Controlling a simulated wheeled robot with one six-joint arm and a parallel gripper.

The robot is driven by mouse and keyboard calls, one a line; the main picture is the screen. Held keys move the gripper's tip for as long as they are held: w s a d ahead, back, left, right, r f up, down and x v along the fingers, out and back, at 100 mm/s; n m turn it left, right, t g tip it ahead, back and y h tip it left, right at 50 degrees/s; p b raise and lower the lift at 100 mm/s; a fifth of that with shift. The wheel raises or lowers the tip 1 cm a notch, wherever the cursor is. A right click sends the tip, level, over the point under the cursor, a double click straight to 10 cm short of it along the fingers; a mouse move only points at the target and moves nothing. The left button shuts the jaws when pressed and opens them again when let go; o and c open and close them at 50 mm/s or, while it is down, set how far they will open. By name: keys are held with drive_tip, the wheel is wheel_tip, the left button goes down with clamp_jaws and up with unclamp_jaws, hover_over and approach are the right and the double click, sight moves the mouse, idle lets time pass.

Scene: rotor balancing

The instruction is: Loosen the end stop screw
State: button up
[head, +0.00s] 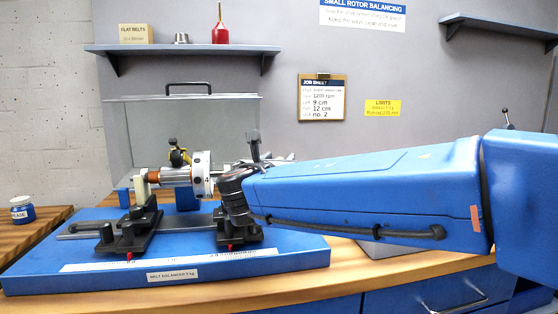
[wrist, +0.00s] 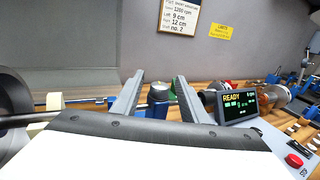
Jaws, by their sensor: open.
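My gripper (wrist: 160,84) is open in the wrist view, its two grey fingers pointing away over the machine. Between the fingers, further off, is a small knob (wrist: 158,93) with a dark top and a blue body; I cannot tell for sure that it is the end stop screw. Neither finger visibly grips anything. In the head view the belt balancer (head: 290,262) has a blue base, and a rotor (head: 203,172) sits on its supports. My arm covers the machine's right side, and my fingertips are not clear there.
A display reading READY (wrist: 239,103) and a red button (wrist: 294,160) are right of my gripper. A clear guard (head: 190,115) stands behind the rotor. A job sheet (head: 322,98) and yellow limits card (head: 382,108) hang on the wall. A grease jar (head: 22,211) stands far left.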

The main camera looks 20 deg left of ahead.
clamp_jaws()
drive_tip(key=shift+n+y, duration=0.3)
drive_tip(key=shift+y, duration=0.1)
drive_tip(key=shift+d+n+y, duration=0.15)
drive_tip(key=shift+n+y, duration=0.35)
drive_tip(key=shift+y, duration=0.3)
drive_tip(key=shift+n+g+y, duration=1.2)
drive_tip(key=shift+n+y, duration=0.3)
drive_tip(key=shift+y, duration=0.6)
drive_tip(key=shift+n+g+y, duration=0.7)
drive_tip(key=shift+n+y, duration=0.1)
drive_tip(key=shift+y, duration=0.3)
unclamp_jaws()
